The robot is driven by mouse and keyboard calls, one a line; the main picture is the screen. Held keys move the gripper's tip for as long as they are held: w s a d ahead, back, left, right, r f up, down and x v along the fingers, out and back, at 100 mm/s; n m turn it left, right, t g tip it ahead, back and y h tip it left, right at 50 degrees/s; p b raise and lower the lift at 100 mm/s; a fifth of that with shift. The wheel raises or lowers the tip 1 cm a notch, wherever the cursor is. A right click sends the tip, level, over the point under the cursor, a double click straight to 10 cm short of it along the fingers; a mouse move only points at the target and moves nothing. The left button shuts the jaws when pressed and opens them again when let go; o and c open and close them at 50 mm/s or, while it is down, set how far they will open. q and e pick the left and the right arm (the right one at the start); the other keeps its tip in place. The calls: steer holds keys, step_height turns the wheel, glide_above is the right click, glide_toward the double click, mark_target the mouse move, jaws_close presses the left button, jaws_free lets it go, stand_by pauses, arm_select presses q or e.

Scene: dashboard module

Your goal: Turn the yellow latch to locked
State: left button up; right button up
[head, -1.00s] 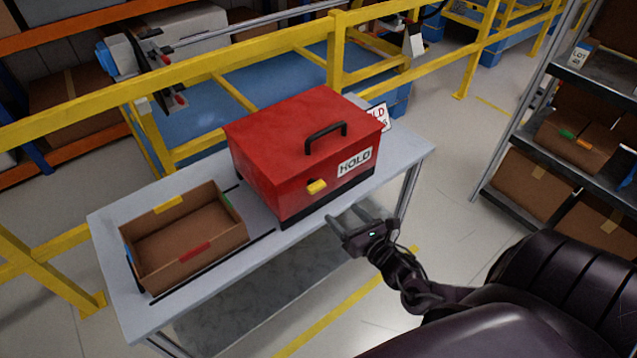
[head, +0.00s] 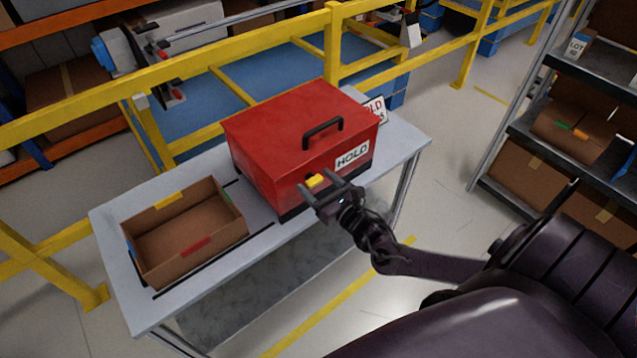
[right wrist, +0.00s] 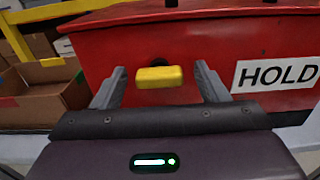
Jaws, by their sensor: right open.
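The yellow latch (head: 315,180) is on the front face of the red box (head: 262,140), left of its HOLD label (head: 352,155). In the right wrist view the latch (right wrist: 159,77) lies horizontal, in front of a dark round spot on the red face (right wrist: 112,42). My right gripper (head: 328,190) is open at the front of the box. Its two fingers stand left and right of the latch in the wrist view, with a gap on each side. Whether the fingertips reach past the latch is unclear. My left gripper is not in view.
The box stands on a grey table (head: 405,148) and has a black top handle (head: 322,132). An open cardboard tray (head: 185,235) with coloured tabs sits to its left. A yellow railing (head: 235,62) runs behind. A shelf with cartons (head: 570,135) stands at the right.

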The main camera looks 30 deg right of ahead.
steer(key=c, duration=1)
steer(key=shift+m, duration=0.3)
steer(key=m, duration=0.8)
steer(key=shift+d, duration=0.1)
steer(key=m, duration=0.5)
steer(key=shift+p, duration=0.3)
steer(key=m, duration=0.4)
steer(key=shift+f, duration=0.1)
steer(key=shift+m, duration=0.3)
